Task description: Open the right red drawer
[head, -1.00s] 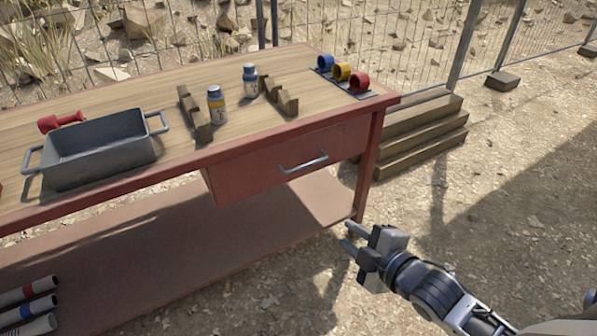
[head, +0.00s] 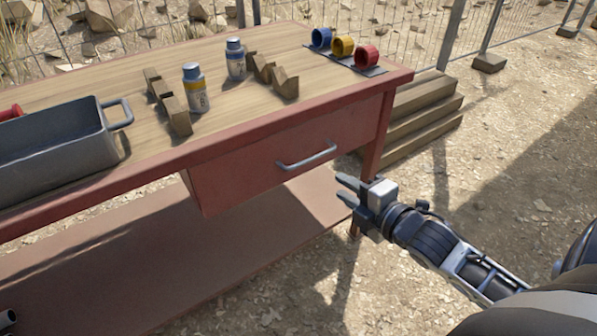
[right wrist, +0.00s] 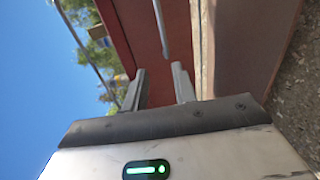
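The right red drawer (head: 240,175) sits under the right end of the workbench top, its front looking flush and closed. A grey bar handle (head: 306,157) runs across its front. My right gripper (head: 342,190) is open and empty, to the right of the handle and a little lower in the head view, apart from it. In the right wrist view, the two spread fingers (right wrist: 159,85) point toward the red drawer front (right wrist: 133,28), with the handle (right wrist: 161,30) just beyond and between them.
On the wooden benchtop (head: 130,85) stand a grey metal bin (head: 50,160), two bottles, wooden blocks and blue, yellow and red cups. A red table leg (head: 374,150) is close to my right gripper. Wooden steps (head: 425,115) stand behind. The ground in front is open.

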